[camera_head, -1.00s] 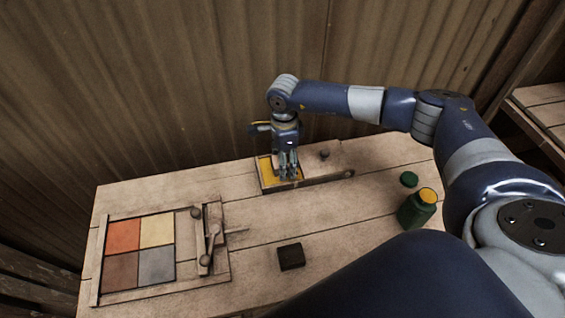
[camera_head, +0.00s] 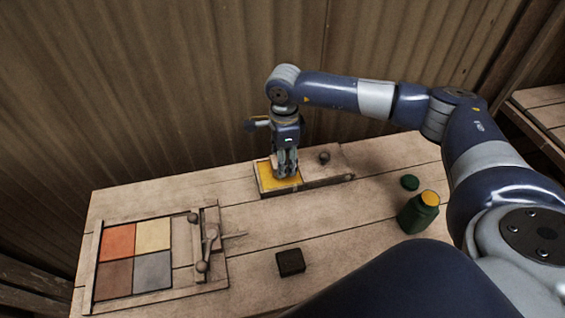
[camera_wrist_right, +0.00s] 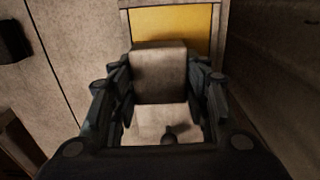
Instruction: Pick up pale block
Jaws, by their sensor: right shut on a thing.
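A pale block (camera_wrist_right: 160,72) stands between the fingers of my right gripper (camera_wrist_right: 161,95) in the right wrist view. The gripper is shut on it from both sides. In the head view my right gripper (camera_head: 286,172) points down over a small wooden tray (camera_head: 262,193) with a yellow surface (camera_head: 270,178). There the fingers mostly hide the block. I cannot tell whether the block touches the yellow surface. My left gripper is not in view.
A knob (camera_head: 323,157) stands on the wood right of the yellow surface. A framed board with four coloured tiles (camera_head: 121,241) and a lever (camera_head: 205,250) lies at left. A dark block (camera_head: 290,262), green jar (camera_head: 417,213) and green lid (camera_head: 410,182) stand apart, with bare table between.

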